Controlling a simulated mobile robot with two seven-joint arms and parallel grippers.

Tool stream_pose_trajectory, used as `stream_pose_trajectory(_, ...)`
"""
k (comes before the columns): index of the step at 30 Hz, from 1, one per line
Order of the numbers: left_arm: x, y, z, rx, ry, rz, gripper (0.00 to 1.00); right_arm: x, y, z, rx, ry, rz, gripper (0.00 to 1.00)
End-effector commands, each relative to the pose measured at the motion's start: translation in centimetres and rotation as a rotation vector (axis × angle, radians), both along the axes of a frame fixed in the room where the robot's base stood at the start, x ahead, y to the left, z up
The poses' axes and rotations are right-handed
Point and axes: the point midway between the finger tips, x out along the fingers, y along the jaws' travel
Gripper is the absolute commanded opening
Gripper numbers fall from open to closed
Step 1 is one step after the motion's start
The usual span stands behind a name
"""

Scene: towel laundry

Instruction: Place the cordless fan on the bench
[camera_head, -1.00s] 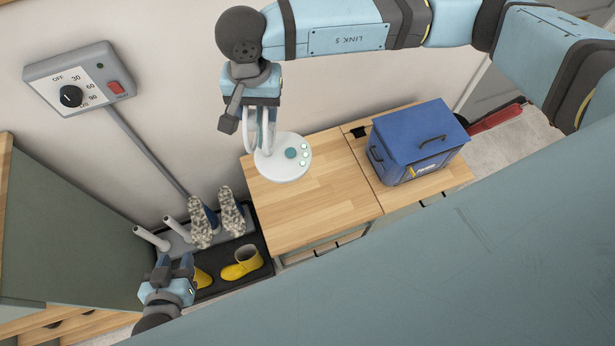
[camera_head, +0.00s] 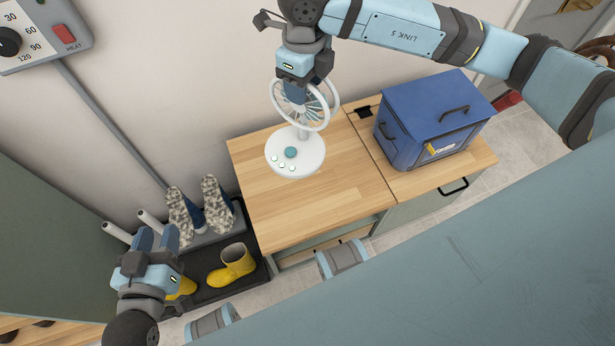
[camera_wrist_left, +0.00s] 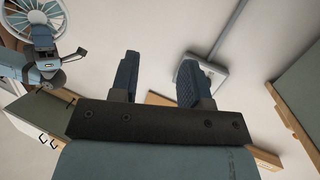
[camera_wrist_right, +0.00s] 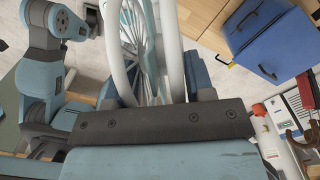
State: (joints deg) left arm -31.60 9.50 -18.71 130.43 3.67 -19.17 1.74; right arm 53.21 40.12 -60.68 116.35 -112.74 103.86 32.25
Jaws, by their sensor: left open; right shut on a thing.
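The white cordless fan (camera_head: 296,152) has a round base with a teal button and small green lights, and a caged head. It is upright over the left part of the wooden bench (camera_head: 330,210); I cannot tell whether its base touches the top. My right gripper (camera_head: 303,92) is shut on the fan's cage from above. The cage fills the middle of the right wrist view (camera_wrist_right: 145,50). My left gripper (camera_head: 157,240) is open and empty, low at the left, near the boot rack. Its two fingers stand apart in the left wrist view (camera_wrist_left: 158,75).
A blue box (camera_head: 430,120) stands on the right part of the bench. Yellow boots (camera_head: 232,265) and patterned-sole boots (camera_head: 200,205) are on a dark rack (camera_head: 258,275) left of the bench. A grey heat dial panel (camera_head: 40,35) is on the wall. The bench's front middle is clear.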

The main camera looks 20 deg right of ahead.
Motion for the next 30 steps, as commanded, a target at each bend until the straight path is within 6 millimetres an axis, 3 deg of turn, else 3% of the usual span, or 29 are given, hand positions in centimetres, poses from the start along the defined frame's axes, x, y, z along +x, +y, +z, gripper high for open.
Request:
stream_pose_trajectory(1,0.0,-0.2,-1.1,-0.010,-0.014,-0.003,0.43,0.0,-0.6,-1.6,0.001,-0.002,-0.093,0.00)
stream_pose_trajectory(3,0.0,-0.3,-1.4,-0.022,-0.029,-0.007,0.43,0.0,-1.4,-2.4,-0.005,-0.001,-0.225,0.00)
stream_pose_trajectory(12,0.0,-0.7,-1.5,-0.056,-0.072,-0.017,0.43,-0.2,-3.5,-4.3,-0.015,-0.003,-0.591,0.00)
stream_pose_trajectory(19,0.1,-1.1,-0.7,-0.081,-0.112,-0.027,0.43,-0.2,-3.8,-6.3,-0.018,-0.001,-0.653,0.00)
stream_pose_trajectory(30,0.0,-2.4,2.9,-0.189,-0.279,-0.065,0.43,-0.3,-3.8,-14.4,-0.020,0.002,-0.651,0.00)
